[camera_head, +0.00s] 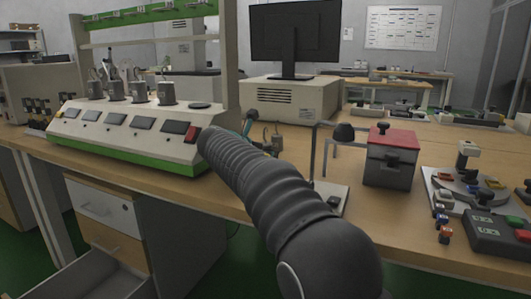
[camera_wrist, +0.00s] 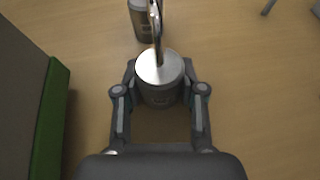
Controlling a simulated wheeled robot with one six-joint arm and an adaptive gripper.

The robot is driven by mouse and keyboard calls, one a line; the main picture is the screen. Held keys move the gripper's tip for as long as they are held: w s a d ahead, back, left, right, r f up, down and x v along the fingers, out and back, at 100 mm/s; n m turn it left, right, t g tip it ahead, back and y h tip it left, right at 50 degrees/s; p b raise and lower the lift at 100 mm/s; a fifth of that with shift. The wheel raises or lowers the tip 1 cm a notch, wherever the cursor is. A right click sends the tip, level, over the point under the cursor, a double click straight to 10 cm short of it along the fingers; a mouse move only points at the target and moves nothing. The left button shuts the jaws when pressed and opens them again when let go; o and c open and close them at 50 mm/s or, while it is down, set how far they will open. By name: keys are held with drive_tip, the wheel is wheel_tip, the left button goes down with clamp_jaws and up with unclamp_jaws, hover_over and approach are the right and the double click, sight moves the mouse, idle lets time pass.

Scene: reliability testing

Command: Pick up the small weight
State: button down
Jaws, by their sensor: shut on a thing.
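My gripper (camera_wrist: 160,84) is shut on a small grey metal weight (camera_wrist: 162,68). The weight is a short cylinder with a bright top and an upright metal hook or stem, with one finger on each side of it. A second, darker cylindrical weight (camera_wrist: 142,22) stands on the table just beyond it and is partly cut off by the picture's edge. In the head view my arm hides most of the gripper. A grey weight-like piece (camera_head: 277,141) shows just right of the arm's far end; I cannot tell which weight it is.
A white and green test machine (camera_head: 130,131) stands close on the left, with several grey cylinders on top. A beige box (camera_head: 290,100) under a monitor (camera_head: 296,32) is behind. A dark box with a red lid (camera_head: 391,157) stands to the right. Bare tabletop (camera_wrist: 255,90) lies right of my gripper.

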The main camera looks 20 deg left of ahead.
sight(265, 141)
drive_tip(key=shift+r, duration=0.2)
wheel_tip(265, 141, up, 4)
drive_tip(key=shift+f+p, duration=0.25)
drive_tip(key=shift+p, duration=0.55)
drive_tip(key=shift+s+d+r, duration=0.1)
drive_tip(key=shift+r, duration=0.3)
drive_tip(key=s+d+r+p, duration=0.3)
drive_tip(key=s+d+r, duration=0.5)
drive_tip(key=r, duration=0.2)
drive_tip(key=shift+p, duration=0.35)
drive_tip(key=shift+s+r, duration=0.1)
